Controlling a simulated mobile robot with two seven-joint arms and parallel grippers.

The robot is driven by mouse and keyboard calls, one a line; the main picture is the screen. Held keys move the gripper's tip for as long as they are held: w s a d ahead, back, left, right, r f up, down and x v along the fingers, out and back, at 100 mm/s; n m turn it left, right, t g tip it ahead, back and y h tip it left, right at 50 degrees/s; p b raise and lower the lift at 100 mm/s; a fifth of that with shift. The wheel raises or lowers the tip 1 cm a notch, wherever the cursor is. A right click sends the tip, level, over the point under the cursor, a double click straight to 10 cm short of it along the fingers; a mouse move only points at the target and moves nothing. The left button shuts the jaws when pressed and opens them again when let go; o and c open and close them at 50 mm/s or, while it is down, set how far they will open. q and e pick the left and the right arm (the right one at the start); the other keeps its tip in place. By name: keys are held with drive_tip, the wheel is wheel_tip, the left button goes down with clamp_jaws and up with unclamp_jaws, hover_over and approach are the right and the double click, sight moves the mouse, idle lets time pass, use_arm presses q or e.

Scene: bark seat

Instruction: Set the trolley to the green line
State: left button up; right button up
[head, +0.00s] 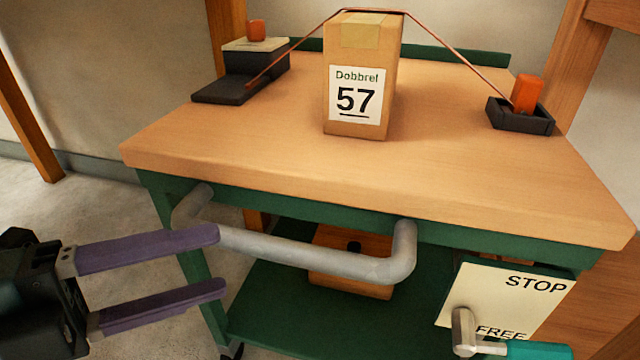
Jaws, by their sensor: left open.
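The trolley has a wooden top (240,150), a green frame and a green lower shelf (300,330). A grey bar handle (310,255) runs along its near side. My left gripper (221,262) is open and empty, with purple fingers pointing right at the handle's left end. The upper fingertip overlaps the bar in the picture; I cannot tell whether they touch. A lever with a metal hub (464,332) and teal grip (538,350) sits at the lower right, by a STOP/FREE plate (510,295), its grip pointing right near FREE. No green line shows. My right gripper is not in view.
A carton (385,80) labelled Dobbrel 57 stands on the top under a brown strap (455,50). The strap runs to dark fittings at left (255,62) and right (520,118). A wooden box (335,280) sits below. Bare floor lies left of the trolley.

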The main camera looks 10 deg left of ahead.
sight(249, 252)
use_arm(q)
drive_tip(key=b+x, duration=0.1)
drive_tip(key=x, duration=0.6)
drive_tip(key=shift+w, duration=0.1)
drive_tip(key=shift+c, duration=0.2)
clamp_jaws()
idle(1.0)
